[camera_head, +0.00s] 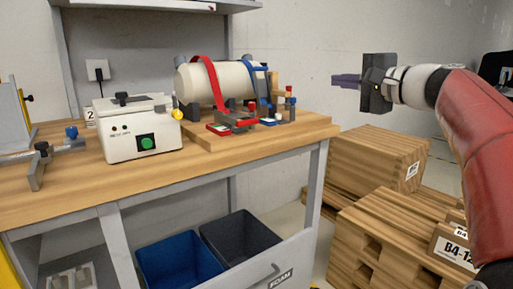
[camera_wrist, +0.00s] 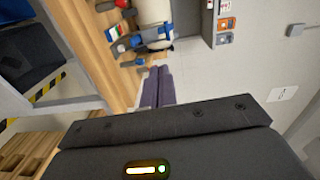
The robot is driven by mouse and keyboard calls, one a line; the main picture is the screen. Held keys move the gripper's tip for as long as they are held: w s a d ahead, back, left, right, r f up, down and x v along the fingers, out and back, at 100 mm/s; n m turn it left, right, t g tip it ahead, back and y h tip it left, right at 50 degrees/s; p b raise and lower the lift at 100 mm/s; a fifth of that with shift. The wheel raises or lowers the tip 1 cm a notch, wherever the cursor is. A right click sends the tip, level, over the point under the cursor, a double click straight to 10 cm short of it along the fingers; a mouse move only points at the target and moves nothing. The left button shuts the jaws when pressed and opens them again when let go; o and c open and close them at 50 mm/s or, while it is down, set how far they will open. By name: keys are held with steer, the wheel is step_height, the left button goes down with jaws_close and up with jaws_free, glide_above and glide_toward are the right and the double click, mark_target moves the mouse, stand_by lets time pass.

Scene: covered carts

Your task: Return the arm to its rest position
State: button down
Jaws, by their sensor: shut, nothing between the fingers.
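My gripper (camera_head: 346,81) is at the upper right of the head view, at the end of my red and white arm. Its purple fingers point left, toward the workbench, and are apart from everything there. In the wrist view the fingers of my gripper (camera_wrist: 158,87) lie side by side, shut, with nothing between them. The wrist view is turned, with the bench (camera_wrist: 97,50) running along the left.
The wooden workbench (camera_head: 60,202) carries a white box with a green button (camera_head: 142,128) and a cream cylinder (camera_head: 222,80) with red and blue straps. Blue (camera_head: 180,262) and dark (camera_head: 240,238) bins sit below. Wooden crates (camera_head: 375,163) stand right, below my arm.

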steer(key=s+a+f+n+g+h, duration=0.2)
steer(key=s+a+f+g+h, duration=0.15)
steer(key=s+f, duration=0.5)
steer(key=s+a+f+n+g+h, duration=0.2)
steer(key=s+a+f, duration=0.25)
steer(key=f, duration=0.65)
steer(key=s+d+f+n+g+h, duration=0.1)
steer(key=s+d+f+n+h, duration=0.1)
steer(key=s+f, duration=0.6)
steer(key=s+d+f+n+g+h, duration=0.2)
steer(key=s+d+f+n+h, duration=0.1)
steer(key=s+f, duration=0.5)
steer(key=shift+s+f+n, duration=0.3)
steer(key=shift+f+n, duration=0.3)
steer(key=shift+n, duration=0.1)
steer(key=shift+a, duration=0.1)
